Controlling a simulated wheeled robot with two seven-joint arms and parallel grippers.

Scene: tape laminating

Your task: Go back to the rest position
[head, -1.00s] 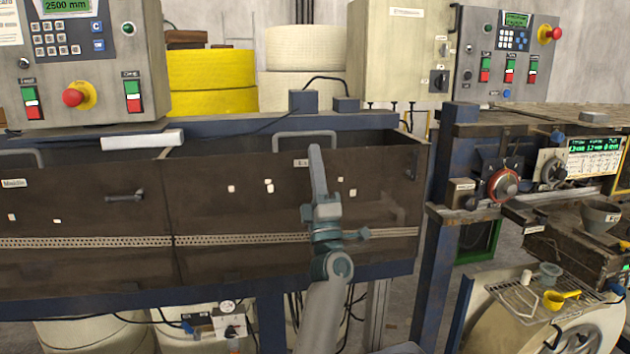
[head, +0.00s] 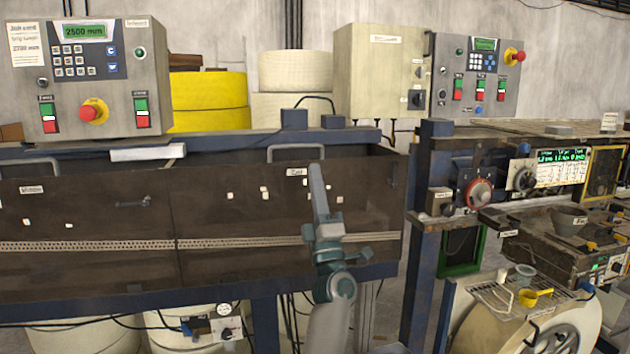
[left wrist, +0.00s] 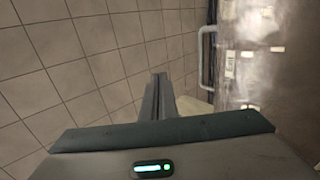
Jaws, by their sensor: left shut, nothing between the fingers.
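My left gripper (head: 316,168) stands upright in the middle of the head view, in front of the brown machine panel. Its fingers point up and are shut with nothing between them. In the left wrist view the closed fingers (left wrist: 158,80) show against a tiled surface, with a metal handle and the brown panel at the right. My left arm comes up from the bottom of the head view. My right gripper is not seen in either view.
The long brown machine panel (head: 90,215) with handles (head: 296,153) is behind my left gripper. A control box (head: 92,75) stands at the upper left. At the right are a machine with a red dial (head: 479,193) and a wire rack with a yellow scoop (head: 533,297).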

